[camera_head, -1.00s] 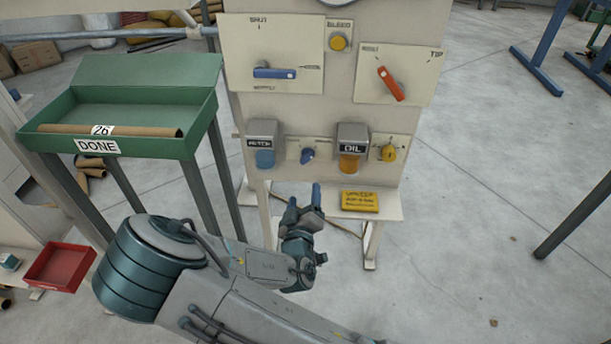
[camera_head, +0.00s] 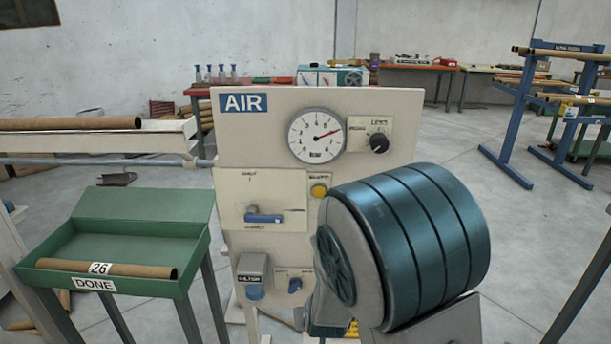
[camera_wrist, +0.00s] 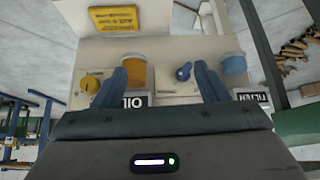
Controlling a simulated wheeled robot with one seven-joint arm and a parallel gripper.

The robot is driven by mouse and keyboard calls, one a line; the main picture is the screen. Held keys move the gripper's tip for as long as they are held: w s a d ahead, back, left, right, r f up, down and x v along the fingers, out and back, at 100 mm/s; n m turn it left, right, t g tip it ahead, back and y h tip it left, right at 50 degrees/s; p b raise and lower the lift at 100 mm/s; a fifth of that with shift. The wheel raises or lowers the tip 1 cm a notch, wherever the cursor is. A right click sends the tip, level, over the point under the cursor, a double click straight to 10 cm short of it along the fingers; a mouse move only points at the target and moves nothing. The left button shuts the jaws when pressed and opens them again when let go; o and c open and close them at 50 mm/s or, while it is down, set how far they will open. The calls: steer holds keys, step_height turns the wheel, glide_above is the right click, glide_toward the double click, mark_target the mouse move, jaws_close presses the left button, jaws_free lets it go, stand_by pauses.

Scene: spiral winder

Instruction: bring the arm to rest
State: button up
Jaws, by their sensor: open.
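My gripper (camera_wrist: 163,88) shows in the wrist view with its two blue fingers spread apart and nothing between them. Beyond the fingers, the lower part of the cream AIR panel appears upside down, with the orange oil bowl (camera_wrist: 136,68), the blue filter bowl (camera_wrist: 233,64) and a small blue knob (camera_wrist: 184,71). I cannot tell the exact gap to the panel. In the head view my arm's large teal joint rises in front of the panel's lower right, and the gripper is hidden behind it.
The AIR panel (camera_head: 290,115) carries a gauge (camera_head: 316,136), a black knob (camera_head: 378,143) and a blue-handled lever (camera_head: 264,217). The green DONE tray (camera_head: 150,282) holds a cardboard tube (camera_head: 140,270) labelled 26. Blue racks (camera_head: 519,110) stand at right; open floor lies between.

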steer(key=s+d+r+g+p, duration=0.1)
steer(key=s+d+r+p, duration=0.2)
steer(key=r, duration=0.6)
steer(key=s+d+r+g+p, duration=0.1)
steer(key=s+d+r+p, duration=0.3)
steer(key=s+r, duration=0.4)
steer(key=s+d+r+g+p, duration=0.2)
steer(key=s+d+r, duration=0.3)
steer(key=r, duration=0.6)
steer(key=shift+s+m+p, duration=0.4)
steer(key=shift+s+p, duration=0.15)
steer(key=shift+p, duration=0.3)
